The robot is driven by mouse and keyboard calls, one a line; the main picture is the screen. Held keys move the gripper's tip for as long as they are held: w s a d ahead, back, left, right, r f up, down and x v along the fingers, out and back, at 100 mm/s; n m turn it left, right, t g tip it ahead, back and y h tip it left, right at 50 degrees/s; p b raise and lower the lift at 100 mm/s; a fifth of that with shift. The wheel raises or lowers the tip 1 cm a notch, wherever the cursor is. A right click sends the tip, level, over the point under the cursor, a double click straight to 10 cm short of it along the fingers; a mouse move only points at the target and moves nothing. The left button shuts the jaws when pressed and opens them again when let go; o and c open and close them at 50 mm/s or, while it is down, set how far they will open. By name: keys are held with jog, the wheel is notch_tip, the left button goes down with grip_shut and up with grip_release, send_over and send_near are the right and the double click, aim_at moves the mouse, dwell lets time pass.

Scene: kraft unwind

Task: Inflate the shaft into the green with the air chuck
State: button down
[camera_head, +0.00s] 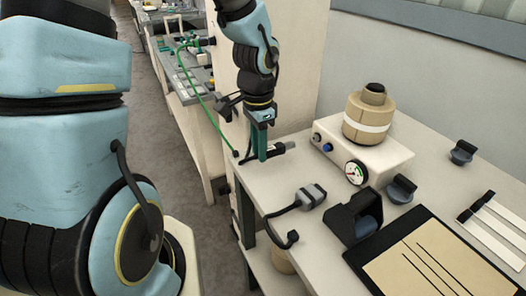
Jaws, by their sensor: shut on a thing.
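My gripper (260,146), with teal fingers, points down at the near-left edge of the white bench and is shut on the air chuck (278,149). The chuck is a dark, slim tool lying across the fingers, close to the bench top; I cannot tell whether it touches it. A green hose (205,97) runs to its left end. The shaft (375,88) shows as a dark end on top of the kraft roll (358,120), on a white box. The gauge (356,172) on the box front has a green zone; its needle is too small to read. The chuck is apart from the shaft.
The white box (385,156) has black and blue fittings on its front. A grey-black hooked tool (310,196), a dark holder (352,217) and a black-framed board (420,268) lie nearer on the bench. Dark knobs (400,189) stand to the right.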

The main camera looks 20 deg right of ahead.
aim_at(282, 144)
jog(key=shift+w+d+f, duration=0.1)
jog(key=shift+d+f, duration=0.05)
jog(key=shift+f, duration=0.3)
jog(key=shift+w+d+b, duration=0.2)
jog(key=shift+d, duration=0.8)
jog(key=shift+w+d+b, duration=0.2)
jog(key=shift+d, duration=0.85)
jog(key=shift+w+d+b, duration=0.2)
jog(key=shift+d, duration=0.8)
jog(key=shift+d+r, duration=0.1)
jog(key=shift+d, duration=0.25)
dwell(4.2)
